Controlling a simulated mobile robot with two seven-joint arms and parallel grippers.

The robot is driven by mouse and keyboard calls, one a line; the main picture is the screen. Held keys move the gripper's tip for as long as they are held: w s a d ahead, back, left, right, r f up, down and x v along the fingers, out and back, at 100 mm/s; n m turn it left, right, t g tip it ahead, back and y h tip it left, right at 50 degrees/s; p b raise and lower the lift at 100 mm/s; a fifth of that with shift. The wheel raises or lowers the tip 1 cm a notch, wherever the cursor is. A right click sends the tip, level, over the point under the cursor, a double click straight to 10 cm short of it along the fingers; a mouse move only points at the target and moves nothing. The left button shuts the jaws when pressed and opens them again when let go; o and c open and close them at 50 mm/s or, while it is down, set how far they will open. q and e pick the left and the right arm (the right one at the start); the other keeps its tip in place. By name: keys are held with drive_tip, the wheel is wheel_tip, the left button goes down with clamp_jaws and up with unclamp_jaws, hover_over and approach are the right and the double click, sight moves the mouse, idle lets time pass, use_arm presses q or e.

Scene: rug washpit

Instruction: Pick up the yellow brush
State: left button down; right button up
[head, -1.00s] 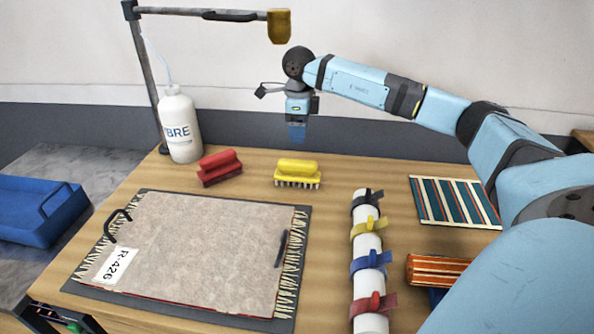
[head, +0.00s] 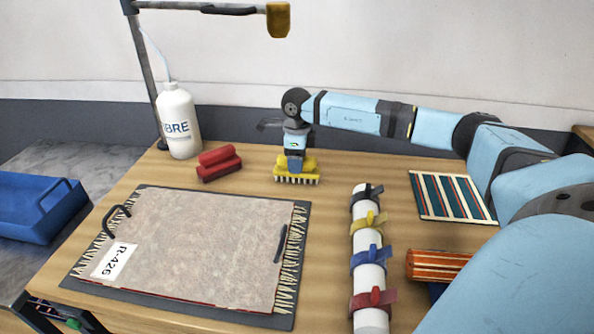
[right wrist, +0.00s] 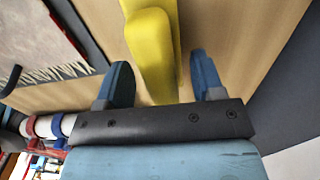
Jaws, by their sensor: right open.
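The yellow brush (head: 310,171) stands bristles down on the table, toward the back and right of the red brush. My right gripper (head: 295,165) is lowered over it, pointing down. In the right wrist view the yellow brush (right wrist: 152,45) extends between the two blue fingers of my right gripper (right wrist: 160,82). The jaws are open, with a gap to the brush on each side. The gripper hides part of the brush handle in the head view. My left gripper is not clearly in view.
The red brush (head: 219,163) and a white bottle (head: 179,122) stand to the left. A rug sample (head: 200,245) lies in front, and a white roll with coloured straps (head: 367,270) lies right of it. A striped mat (head: 450,197) is farther right. A lamp-like arm (head: 279,19) overhangs the back.

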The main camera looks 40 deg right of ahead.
drive_tip(key=c, duration=1.1)
drive_tip(key=shift+r, duration=0.1)
wheel_tip(320, 180, up, 10)
drive_tip(key=shift+p, duration=0.35)
